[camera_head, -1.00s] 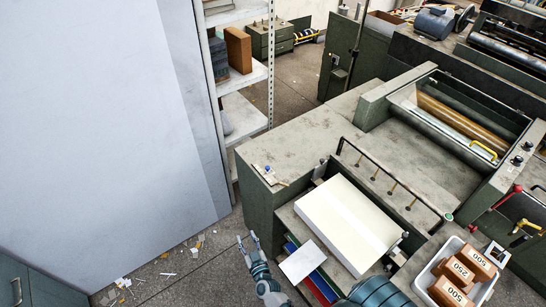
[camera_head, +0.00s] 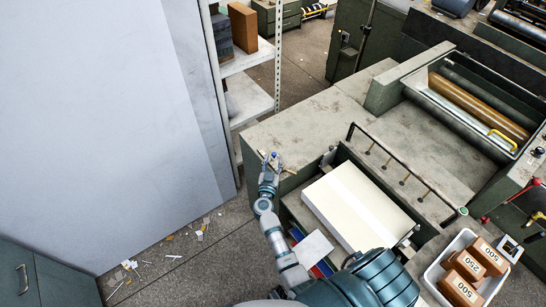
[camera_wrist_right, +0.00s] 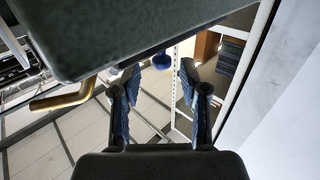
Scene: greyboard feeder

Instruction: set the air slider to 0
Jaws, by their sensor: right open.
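The gripper and wrist cover part of the strip, and any scale marks are too small to read. My left gripper is not in view.
A stack of pale board (camera_head: 362,205) lies in the feeder, right of my arm. A metal rail (camera_head: 400,175) runs behind it. A white tray (camera_head: 433,278) of brown boxes stands at lower right. A large pale panel (camera_head: 100,130) fills the left side.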

